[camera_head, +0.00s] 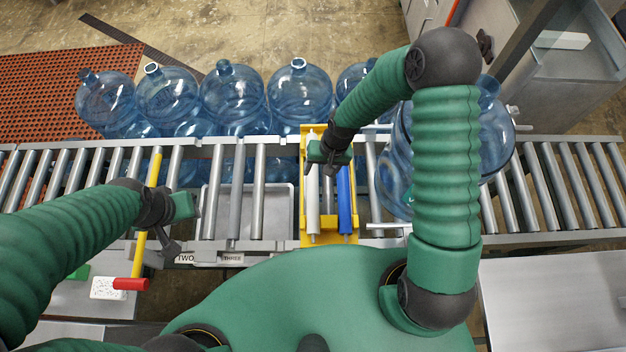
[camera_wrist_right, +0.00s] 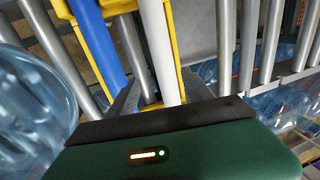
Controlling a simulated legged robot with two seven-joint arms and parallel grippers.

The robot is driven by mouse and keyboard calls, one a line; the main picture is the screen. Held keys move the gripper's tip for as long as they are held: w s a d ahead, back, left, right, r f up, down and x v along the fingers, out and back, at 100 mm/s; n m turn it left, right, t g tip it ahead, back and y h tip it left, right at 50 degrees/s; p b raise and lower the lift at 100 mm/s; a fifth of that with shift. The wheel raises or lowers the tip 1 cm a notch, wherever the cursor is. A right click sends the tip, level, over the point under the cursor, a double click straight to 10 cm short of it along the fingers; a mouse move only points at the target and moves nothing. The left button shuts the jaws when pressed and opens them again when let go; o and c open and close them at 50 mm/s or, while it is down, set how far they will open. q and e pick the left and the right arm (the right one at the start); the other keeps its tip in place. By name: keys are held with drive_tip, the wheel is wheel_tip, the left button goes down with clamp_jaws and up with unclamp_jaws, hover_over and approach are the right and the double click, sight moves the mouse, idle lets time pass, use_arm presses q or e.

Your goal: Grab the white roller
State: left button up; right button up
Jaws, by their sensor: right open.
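The white roller (camera_head: 313,200) lies in a yellow frame (camera_head: 322,240) set into the conveyor, left of a blue roller (camera_head: 346,200). My right gripper (camera_head: 325,160) is open above the far part of the frame, over the white roller. In the right wrist view, the white roller (camera_wrist_right: 161,45) runs between the spread fingers (camera_wrist_right: 162,98), with the blue roller (camera_wrist_right: 97,40) to its left. The gripper body hides the roller's lower end there. My left gripper (camera_head: 180,220) is over the conveyor's left part; its finger opening is unclear.
Several blue water jugs (camera_head: 232,95) stand along the conveyor's far side, and one (camera_head: 395,170) is right of the frame, partly behind my right arm. A yellow bar with a red end (camera_head: 130,284) crosses the conveyor near my left gripper. Grey rollers (camera_head: 560,190) continue right.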

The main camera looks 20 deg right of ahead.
sight(313, 179)
drive_tip(key=shift+w+a+f+p, duration=0.2)
drive_tip(key=shift+a+f+p, duration=0.05)
drive_tip(key=shift+f, duration=0.25)
drive_tip(key=shift+w+a+f+p, duration=0.15)
drive_tip(key=shift+a+f+p, duration=0.1)
drive_tip(key=shift+f, duration=0.25)
drive_tip(key=f, duration=0.1)
drive_tip(key=a+f+p, duration=0.1)
drive_tip(key=shift+s+f, duration=0.3)
drive_tip(key=shift+s, duration=0.05)
drive_tip(key=shift+s+a+f, duration=0.1)
drive_tip(key=shift+f, duration=0.45)
drive_tip(key=shift+w+f, duration=0.1)
drive_tip(key=shift+w, duration=0.1)
drive_tip(key=shift+c, duration=1.5)
use_arm(q)
drive_tip(key=shift+w+a+r, duration=0.1)
drive_tip(key=shift+w+r, duration=0.1)
drive_tip(key=shift+r, duration=0.5)
use_arm(e)
clamp_jaws()
